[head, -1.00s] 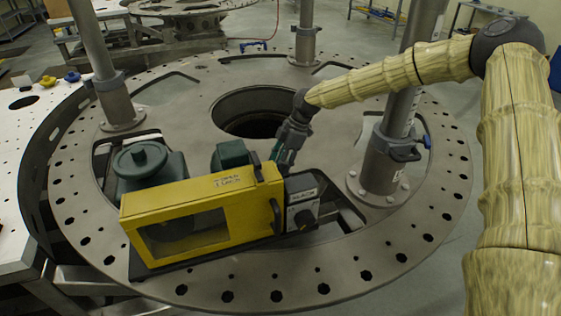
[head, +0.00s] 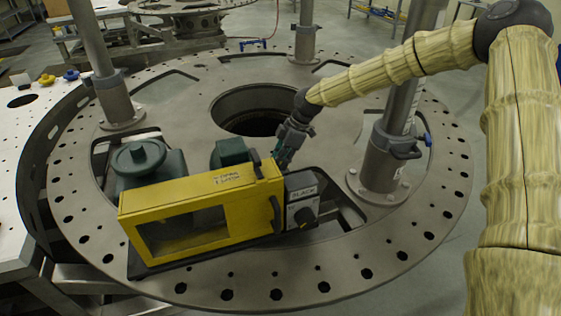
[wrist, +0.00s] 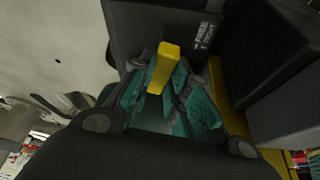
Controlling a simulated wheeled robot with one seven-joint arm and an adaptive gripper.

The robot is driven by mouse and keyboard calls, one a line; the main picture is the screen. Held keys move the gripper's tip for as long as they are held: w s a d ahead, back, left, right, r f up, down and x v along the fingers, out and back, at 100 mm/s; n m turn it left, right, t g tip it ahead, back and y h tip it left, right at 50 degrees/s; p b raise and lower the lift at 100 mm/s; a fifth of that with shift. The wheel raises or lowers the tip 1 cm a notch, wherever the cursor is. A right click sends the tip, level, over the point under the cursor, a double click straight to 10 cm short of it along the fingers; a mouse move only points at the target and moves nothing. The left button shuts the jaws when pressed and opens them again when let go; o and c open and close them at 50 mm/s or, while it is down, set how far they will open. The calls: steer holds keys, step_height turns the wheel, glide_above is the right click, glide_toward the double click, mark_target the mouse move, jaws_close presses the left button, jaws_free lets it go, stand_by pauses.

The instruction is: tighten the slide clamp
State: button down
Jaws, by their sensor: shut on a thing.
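A yellow lever, which I take to be the slide clamp's handle (wrist: 165,62), stands between my gripper's teal finger pads in the wrist view. A dark block beside it carries white lettering (wrist: 207,36) that seems to read FREE and TIGHT. My gripper (wrist: 163,95) is shut on this lever. In the head view my gripper (head: 281,160) reaches down at the right end of the yellow-housed machine (head: 195,215), just behind its grey end box. There the fingertips and the lever are partly hidden.
A green motor (head: 231,153) and green handwheel unit (head: 148,165) stand behind the yellow housing. A steel post (head: 384,160) rises close right of my gripper. The round plate (head: 330,275) has a large central hole.

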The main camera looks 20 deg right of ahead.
steer(key=m+t+b, duration=0.1)
steer(key=m, duration=0.2)
steer(key=shift+m+h, duration=0.3)
steer(key=m+t+b, duration=0.1)
steer(key=m, duration=0.1)
steer(key=m+t+h, duration=0.1)
steer(key=m, duration=0.1)
steer(key=shift+s+a+m+b, duration=0.1)
steer(key=shift+m+b, duration=0.2)
steer(key=shift+b, duration=0.05)
steer(key=m, duration=0.2)
steer(key=m+h, duration=0.1)
steer(key=m, duration=0.1)
steer(key=shift+a+r+t+b, duration=0.15)
steer(key=shift+t+b, duration=0.25)
steer(key=shift+m+h, duration=0.9)
steer(key=shift+m, duration=0.9)
steer(key=c, duration=1.4)
jaws_free()
steer(key=shift+o, duration=0.2)
steer(key=shift+s, duration=0.15)
steer(key=v, duration=1.1)
steer(key=shift+r, duration=0.35)
